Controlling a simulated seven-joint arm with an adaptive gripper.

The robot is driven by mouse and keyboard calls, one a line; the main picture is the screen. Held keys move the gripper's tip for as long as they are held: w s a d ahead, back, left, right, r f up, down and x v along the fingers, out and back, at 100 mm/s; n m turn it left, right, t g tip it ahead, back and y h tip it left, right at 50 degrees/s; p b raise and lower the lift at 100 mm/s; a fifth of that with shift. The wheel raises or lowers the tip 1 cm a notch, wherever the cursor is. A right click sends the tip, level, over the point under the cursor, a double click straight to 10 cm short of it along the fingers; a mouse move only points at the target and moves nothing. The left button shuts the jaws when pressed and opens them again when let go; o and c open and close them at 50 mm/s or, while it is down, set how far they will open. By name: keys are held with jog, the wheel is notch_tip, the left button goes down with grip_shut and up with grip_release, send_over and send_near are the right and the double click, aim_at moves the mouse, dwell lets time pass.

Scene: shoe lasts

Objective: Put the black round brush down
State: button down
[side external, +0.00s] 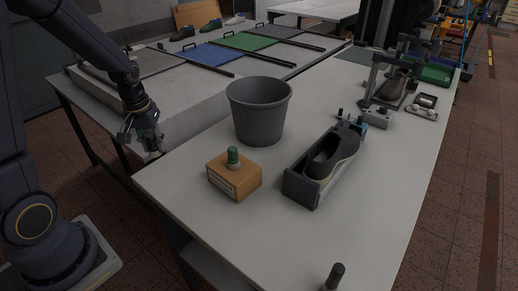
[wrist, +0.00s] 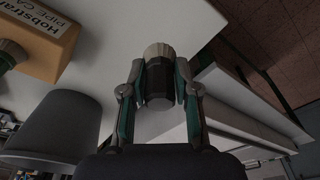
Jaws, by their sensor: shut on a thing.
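The black round brush (wrist: 157,88) is between my gripper's two fingers (wrist: 160,82) in the wrist view, with its black body clasped and its pale cream end (wrist: 158,50) sticking out beyond the fingertips. My gripper is shut on it. In the side external view my gripper (side external: 151,143) is at the left, beside the near table's left edge and above tabletop level. The brush is too small and dark there to make out clearly. I cannot tell its exact height or whether it is over the table.
A small dark upright object (side external: 335,275) is at the front. The front-left tabletop is clear.

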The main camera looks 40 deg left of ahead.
jog(key=w+d+r+m, duration=0.1)
jog(key=w+d+m, duration=0.3)
jog(key=d, duration=0.5)
jog(key=s+d+r+m+h, duration=0.2)
jog(key=d+m, duration=0.6)
jog(key=d, duration=2.2)
send_over(321, 233)
jog(key=s, duration=0.1)
jog(key=f, duration=0.9)
jog(key=shift+a+f, duration=0.25)
jog(key=shift+a, duration=0.05)
jog(key=shift+w+d+f, duration=0.2)
jog(key=shift+w+f, duration=0.05)
jog(key=shift+f, duration=1.7)
jog(key=shift+f, duration=0.15)
